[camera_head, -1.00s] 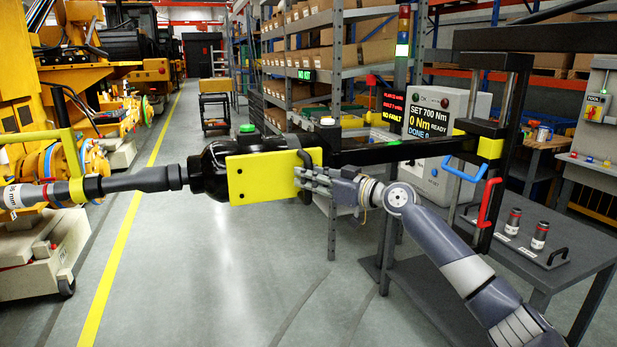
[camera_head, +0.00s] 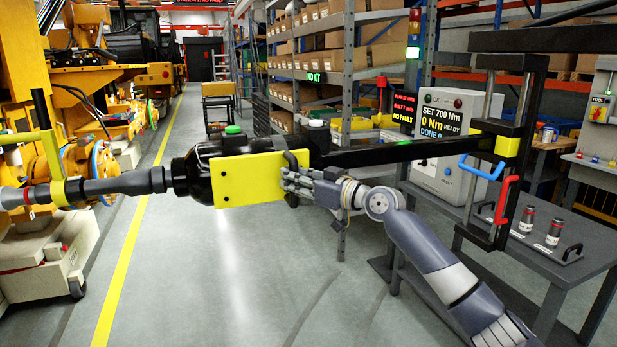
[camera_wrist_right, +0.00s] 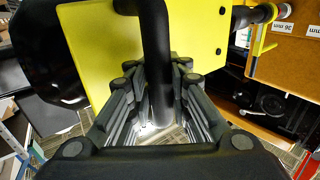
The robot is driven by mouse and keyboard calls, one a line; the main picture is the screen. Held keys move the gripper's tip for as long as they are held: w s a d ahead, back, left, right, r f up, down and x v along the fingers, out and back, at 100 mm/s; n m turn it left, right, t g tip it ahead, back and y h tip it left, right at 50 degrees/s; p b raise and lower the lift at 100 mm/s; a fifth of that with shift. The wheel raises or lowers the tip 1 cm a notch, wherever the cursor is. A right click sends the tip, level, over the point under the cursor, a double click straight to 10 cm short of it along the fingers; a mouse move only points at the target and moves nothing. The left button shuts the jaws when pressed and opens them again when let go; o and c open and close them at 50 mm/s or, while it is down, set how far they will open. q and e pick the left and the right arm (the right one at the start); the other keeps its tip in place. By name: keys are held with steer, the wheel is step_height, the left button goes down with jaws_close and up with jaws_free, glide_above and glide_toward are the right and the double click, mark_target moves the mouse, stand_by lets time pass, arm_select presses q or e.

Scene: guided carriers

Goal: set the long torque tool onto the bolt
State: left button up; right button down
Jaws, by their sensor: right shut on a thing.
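The long torque tool (camera_head: 200,172) hangs nearly level across the middle of the head view. It has a black body, a yellow plate (camera_head: 245,180) and a grey shaft (camera_head: 115,183) whose far end runs out at the left edge. My right gripper (camera_head: 289,181) is shut on the tool's black handle; the wrist view shows the fingers (camera_wrist_right: 157,82) around that handle (camera_wrist_right: 156,45) beside the yellow plate. I cannot make out the bolt; the shaft's end is cut off by the frame. My left gripper is not in view.
A black beam (camera_head: 390,152) joins the tool to a frame with blue and red handles. A control box (camera_head: 455,145) reads SET 700 Nm, 0 Nm, READY. A grey table (camera_head: 575,245) holds two sockets. Yellow machinery (camera_head: 90,85) stands left. The floor (camera_head: 230,280) in front is clear.

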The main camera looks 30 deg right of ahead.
steer(key=a, duration=0.1)
steer(key=a+f, duration=0.1)
steer(key=shift+w+a, duration=0.3)
steer(key=c, duration=1.7)
jaws_free()
steer(key=shift+s+r, duration=0.1)
steer(key=shift+r, duration=0.05)
steer(key=shift+o, duration=1.1)
steer(key=shift+s+r, duration=0.15)
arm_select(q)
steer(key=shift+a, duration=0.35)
arm_select(e)
steer(key=v, duration=1.2)
steer(key=shift+d+r, duration=0.2)
steer(key=shift+s, duration=0.15)
